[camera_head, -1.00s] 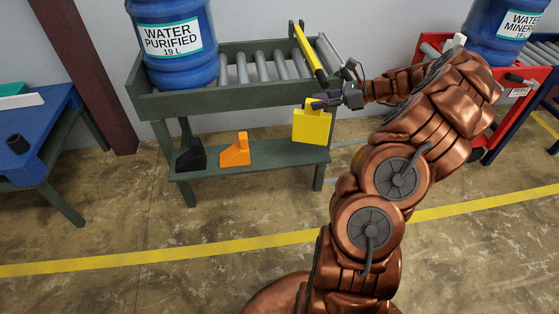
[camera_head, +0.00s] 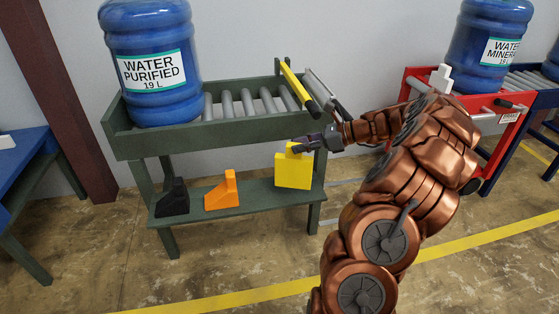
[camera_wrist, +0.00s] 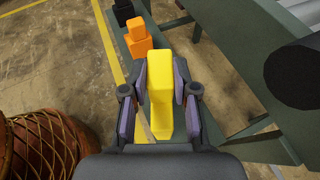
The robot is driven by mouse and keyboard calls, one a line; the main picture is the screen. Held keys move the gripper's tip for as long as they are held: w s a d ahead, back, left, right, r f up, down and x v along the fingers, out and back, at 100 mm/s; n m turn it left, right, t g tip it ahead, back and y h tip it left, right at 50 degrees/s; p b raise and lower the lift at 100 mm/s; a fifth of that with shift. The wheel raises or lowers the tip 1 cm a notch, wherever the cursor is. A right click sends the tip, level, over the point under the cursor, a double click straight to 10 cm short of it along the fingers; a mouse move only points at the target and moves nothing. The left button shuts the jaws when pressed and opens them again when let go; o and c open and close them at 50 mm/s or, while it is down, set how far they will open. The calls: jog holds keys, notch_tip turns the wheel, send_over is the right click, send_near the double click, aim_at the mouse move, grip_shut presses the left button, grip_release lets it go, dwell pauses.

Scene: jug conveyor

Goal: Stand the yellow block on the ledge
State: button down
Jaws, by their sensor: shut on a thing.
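The yellow block (camera_head: 293,171) hangs below my gripper (camera_head: 309,145), at the right end of the low green ledge (camera_head: 262,192). In the wrist view the yellow block (camera_wrist: 160,95) sits between the two fingers of my gripper (camera_wrist: 160,80), which is shut on it. In the head view the block's lower edge shows close to the ledge surface. I cannot tell whether it touches. An orange block (camera_head: 222,191) and a black block (camera_head: 172,198) stand on the ledge to the left.
A blue water jug (camera_head: 150,65) stands on the green roller conveyor (camera_head: 240,125) above the ledge. A yellow bar (camera_head: 296,85) is at its right end. A red cart (camera_head: 480,108) with another jug (camera_head: 490,45) is at the right. A blue table (camera_head: 25,165) is at the left.

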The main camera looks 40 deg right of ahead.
aim_at(280, 155)
jog(key=w+a, duration=0.1)
jog(key=w+a+b, duration=0.1)
jog(key=w+a, duration=0.2)
jog(key=shift+w+a+f+b, duration=0.2)
jog(key=shift+w+f+b, duration=0.1)
jog(key=shift+f+b, duration=1.3)
jog(key=shift+f, duration=0.6)
jog(key=shift+r, duration=0.15)
jog(key=c, duration=0.9)
grip_release()
